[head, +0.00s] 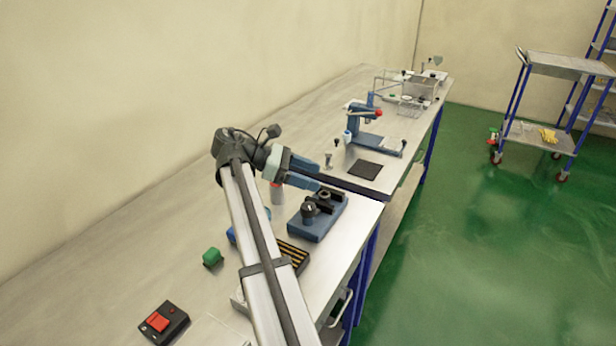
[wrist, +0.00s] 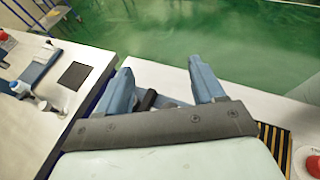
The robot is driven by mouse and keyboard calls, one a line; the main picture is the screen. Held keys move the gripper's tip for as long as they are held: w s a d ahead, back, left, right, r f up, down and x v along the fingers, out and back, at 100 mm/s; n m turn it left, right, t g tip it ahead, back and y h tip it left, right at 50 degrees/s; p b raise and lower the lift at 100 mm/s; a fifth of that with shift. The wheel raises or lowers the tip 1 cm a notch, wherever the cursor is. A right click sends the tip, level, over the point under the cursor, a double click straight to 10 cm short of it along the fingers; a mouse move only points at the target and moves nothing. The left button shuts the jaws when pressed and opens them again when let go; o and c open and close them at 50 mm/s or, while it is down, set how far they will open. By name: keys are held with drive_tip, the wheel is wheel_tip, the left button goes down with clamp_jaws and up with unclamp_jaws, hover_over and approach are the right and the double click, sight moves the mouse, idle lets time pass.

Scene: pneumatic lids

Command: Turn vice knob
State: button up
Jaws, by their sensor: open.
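The blue vice (head: 316,222) sits on the near metal bench, right of my arm in the head view. Its black knob (head: 308,210) stands upright at the near left end, with a small pale mark on top. My gripper (head: 316,178) is above and behind the vice in the head view, with its jaws apart and nothing held. In the wrist view, my gripper (wrist: 162,75) shows two blue fingers spread wide. Part of the vice (wrist: 160,104) shows low between them. The gripper body hides the rest, and I cannot make out the knob there.
A black-and-yellow striped block (head: 292,256) lies close to the vice's near side. A green piece (head: 212,257) and a red-switch box (head: 163,323) are further left. A second bench holds a blue clamp device (head: 372,143) and a black pad (head: 365,169).

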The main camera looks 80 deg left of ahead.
drive_tip(key=shift+s, duration=0.1)
drive_tip(key=s+f+n+y, duration=0.1)
drive_tip(key=s, duration=0.5)
drive_tip(key=n+y, duration=0.4)
approach(307, 206)
drive_tip(key=x, duration=1.2)
drive_tip(key=shift+a, duration=0.15)
